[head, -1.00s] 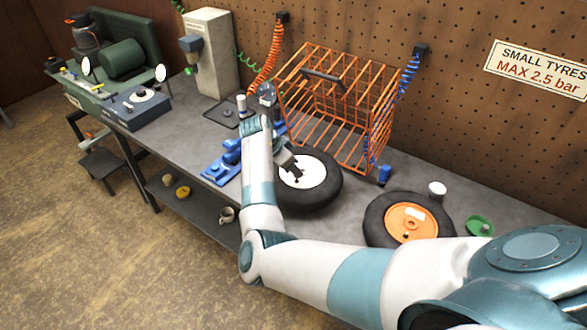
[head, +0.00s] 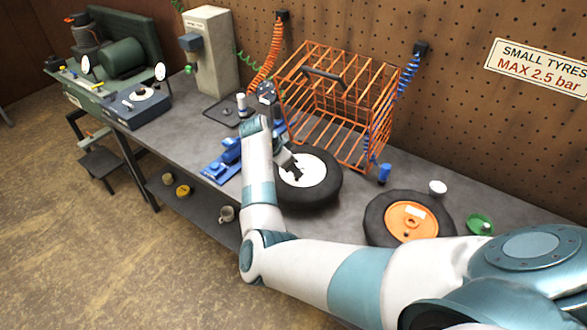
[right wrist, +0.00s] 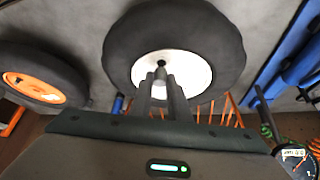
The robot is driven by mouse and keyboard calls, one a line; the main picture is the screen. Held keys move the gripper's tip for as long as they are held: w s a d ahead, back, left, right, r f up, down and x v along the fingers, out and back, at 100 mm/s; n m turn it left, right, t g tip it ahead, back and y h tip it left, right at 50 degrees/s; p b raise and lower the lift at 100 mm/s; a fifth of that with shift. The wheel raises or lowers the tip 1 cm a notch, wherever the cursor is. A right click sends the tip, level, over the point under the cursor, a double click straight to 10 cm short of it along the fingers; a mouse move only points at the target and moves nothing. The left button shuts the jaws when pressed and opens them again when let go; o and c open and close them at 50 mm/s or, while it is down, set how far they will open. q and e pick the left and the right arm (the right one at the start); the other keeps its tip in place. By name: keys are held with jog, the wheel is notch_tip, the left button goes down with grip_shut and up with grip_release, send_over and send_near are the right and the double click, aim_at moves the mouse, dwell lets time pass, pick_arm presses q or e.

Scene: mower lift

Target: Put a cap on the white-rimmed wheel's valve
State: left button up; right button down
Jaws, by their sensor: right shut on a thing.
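The white-rimmed wheel (head: 308,184) lies flat on the bench in front of the orange cage, its black tyre around a white hub. In the right wrist view the same wheel (right wrist: 208,74) fills the top middle. My right gripper (right wrist: 161,76) reaches over the white hub. Its fingers are shut on a small dark cap (right wrist: 161,66) near the hub's centre. The fingers hide the valve, so I cannot tell whether the cap touches it. In the head view the right gripper (head: 292,170) is over the left part of the hub. My left gripper is out of view.
An orange-rimmed wheel (head: 408,220) lies to the right, with a green dish (head: 480,224) and a white cup (head: 437,187) beside it. The orange wire cage (head: 340,105) stands behind. A blue tool (head: 222,165) lies left of my forearm. A dial gauge (right wrist: 297,158) shows in the wrist view.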

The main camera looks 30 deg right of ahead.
jog(key=shift+f+b, duration=0.55)
jog(key=shift+f, duration=0.35)
dwell(0.5)
jog(key=c, duration=1.3)
grip_release()
jog(key=shift+r, duration=0.15)
jog(key=shift+r+p, duration=2)
jog(key=shift+r, duration=1.6)
jog(key=shift+a, duration=0.1)
